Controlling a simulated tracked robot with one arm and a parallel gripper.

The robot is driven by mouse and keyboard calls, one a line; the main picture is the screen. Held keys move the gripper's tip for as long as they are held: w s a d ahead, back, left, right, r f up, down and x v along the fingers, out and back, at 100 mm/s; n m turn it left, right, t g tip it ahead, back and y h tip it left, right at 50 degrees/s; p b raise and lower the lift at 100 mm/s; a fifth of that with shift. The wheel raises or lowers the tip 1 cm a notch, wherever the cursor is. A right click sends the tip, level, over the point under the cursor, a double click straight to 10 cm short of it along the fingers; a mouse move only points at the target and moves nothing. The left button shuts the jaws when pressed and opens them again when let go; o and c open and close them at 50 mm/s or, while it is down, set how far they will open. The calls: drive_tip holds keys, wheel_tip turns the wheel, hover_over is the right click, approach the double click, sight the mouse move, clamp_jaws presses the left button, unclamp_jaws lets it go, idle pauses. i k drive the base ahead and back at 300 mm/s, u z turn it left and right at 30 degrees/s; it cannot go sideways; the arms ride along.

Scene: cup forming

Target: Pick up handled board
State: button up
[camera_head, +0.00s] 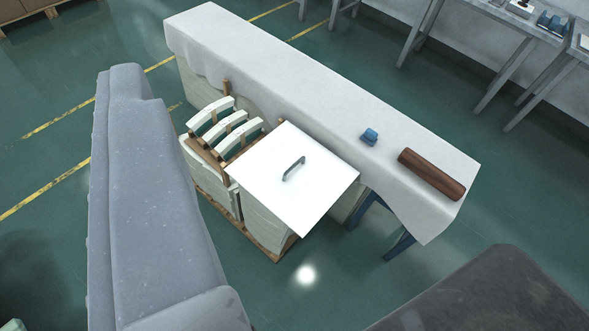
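The handled board is a white, flat, square board (318,195) in the middle of the view. A small grey bar handle (293,168) stands up from the middle of its top face. The board lies on top of a pale stack (262,222) on a wooden pallet, with its far edge close to the covered table. What lies directly under the board is hidden. My gripper is not in view, so its state does not show.
A long table with a white cloth (300,75) runs behind the board. On it are a small blue object (369,137) and a brown roller-like piece (431,174). Curved white pieces (228,122) stand on a wooden rack left of the board. Green floor (340,285) is open in front.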

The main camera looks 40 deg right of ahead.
sight(292, 175)
drive_tip(key=i, duration=0.9)
